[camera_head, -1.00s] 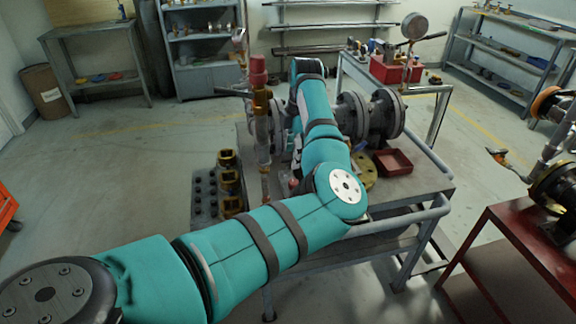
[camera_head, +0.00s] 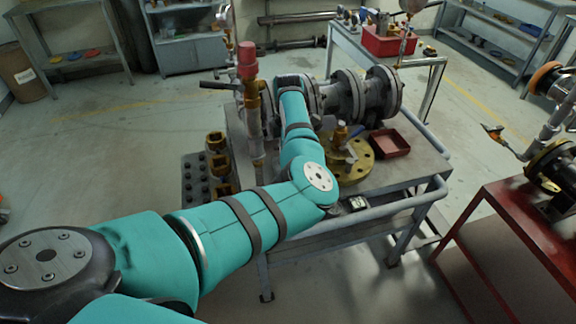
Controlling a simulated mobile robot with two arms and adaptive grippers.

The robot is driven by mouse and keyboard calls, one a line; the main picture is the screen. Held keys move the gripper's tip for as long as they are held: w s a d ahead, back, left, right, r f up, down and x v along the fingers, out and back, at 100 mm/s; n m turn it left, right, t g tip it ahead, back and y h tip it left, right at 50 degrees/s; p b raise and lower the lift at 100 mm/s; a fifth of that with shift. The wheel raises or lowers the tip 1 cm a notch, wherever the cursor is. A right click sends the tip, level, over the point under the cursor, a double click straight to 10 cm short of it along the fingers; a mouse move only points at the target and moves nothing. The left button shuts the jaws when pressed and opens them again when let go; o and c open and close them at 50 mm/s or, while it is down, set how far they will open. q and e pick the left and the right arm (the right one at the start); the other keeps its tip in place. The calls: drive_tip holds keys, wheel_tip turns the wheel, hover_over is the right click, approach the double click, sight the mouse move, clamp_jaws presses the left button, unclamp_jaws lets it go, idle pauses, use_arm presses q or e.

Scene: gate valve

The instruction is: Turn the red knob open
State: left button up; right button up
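A red cylindrical knob-like piece (camera_head: 247,58) tops an upright brass stem (camera_head: 251,92) on the pipe assembly at the left side of the workbench. It is the clearest red knob in view. My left arm (camera_head: 250,220) reaches in from the lower left and bends up over the bench. Its dark far end stands just right of the stem, apart from the red piece in the picture. My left gripper is hidden behind the arm, so its fingers do not show. My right arm and gripper are out of the picture.
Large grey flanged pipes (camera_head: 372,95) fill the back of the workbench (camera_head: 405,172). A brass flange (camera_head: 352,168) and a red tray (camera_head: 388,143) lie right of my arm. A red table (camera_head: 500,215) with a valve and an orange-rimmed wheel (camera_head: 546,76) stands at right.

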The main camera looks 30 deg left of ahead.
use_arm(q)
wheel_tip(320, 180, down, 4)
drive_tip(key=shift+d+f, duration=0.1)
drive_tip(key=shift+f, duration=0.9)
drive_tip(key=shift+c, duration=0.4)
clamp_jaws()
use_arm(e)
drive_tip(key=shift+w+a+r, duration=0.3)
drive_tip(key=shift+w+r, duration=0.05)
